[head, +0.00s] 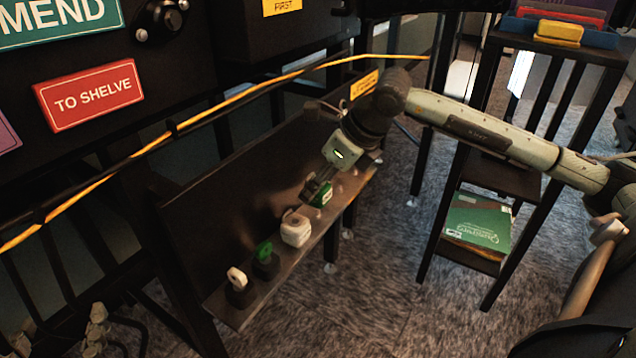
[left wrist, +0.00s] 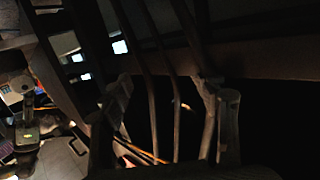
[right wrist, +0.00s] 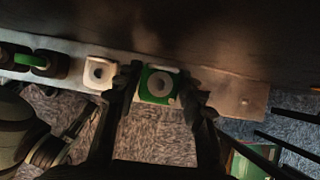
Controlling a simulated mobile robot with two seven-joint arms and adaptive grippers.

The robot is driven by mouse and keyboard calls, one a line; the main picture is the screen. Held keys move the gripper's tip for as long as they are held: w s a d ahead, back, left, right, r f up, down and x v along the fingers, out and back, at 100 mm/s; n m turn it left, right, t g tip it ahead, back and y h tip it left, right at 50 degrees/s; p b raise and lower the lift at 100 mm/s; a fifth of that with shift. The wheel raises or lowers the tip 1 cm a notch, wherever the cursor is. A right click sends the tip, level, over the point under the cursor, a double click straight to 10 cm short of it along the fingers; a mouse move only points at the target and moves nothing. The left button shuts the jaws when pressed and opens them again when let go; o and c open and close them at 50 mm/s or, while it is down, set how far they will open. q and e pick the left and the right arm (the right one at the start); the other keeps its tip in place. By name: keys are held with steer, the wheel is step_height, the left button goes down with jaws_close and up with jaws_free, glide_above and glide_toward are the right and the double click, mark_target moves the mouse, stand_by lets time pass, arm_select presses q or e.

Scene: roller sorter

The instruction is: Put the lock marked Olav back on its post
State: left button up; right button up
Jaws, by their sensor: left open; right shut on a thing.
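My right gripper (head: 318,190) is shut on a green lock (head: 322,195) at the far end of a dark ledge. In the right wrist view the lock (right wrist: 160,86), with a pale round face, sits between the fingers, over or on the ledge; contact with the ledge is unclear. No name is readable on any lock. My left gripper (left wrist: 170,110) is open and empty in the left wrist view.
A dark back panel (head: 250,165) rises behind the ledge (head: 240,317). A yellow cable (head: 260,90) runs above it. A dark rack at right holds a green box (head: 478,222) below and coloured trays on top. Carpeted floor lies in front.

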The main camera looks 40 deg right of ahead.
steer(key=shift+f+b, duration=0.3)
steer(key=shift+b, duration=0.05)
steer(key=shift+f, duration=0.15)
steer(key=shift+f+b, duration=0.15)
steer(key=shift+b, duration=0.2)
steer(key=shift+f, duration=0.2)
arm_select(q)
step_height(320, 180, up, 10)
steer(key=s+d+t+h+b, duration=0.1)
steer(key=s+d+t+h, duration=0.1)
steer(key=t, duration=0.3)
steer(key=shift+d+t+h, duration=0.3)
steer(key=shift+d+h, duration=0.1)
steer(key=shift+d, duration=0.05)
arm_select(e)
steer(key=shift+f, duration=0.35)
stand_by(1.0)
arm_select(q)
steer(key=shift+r, duration=0.1)
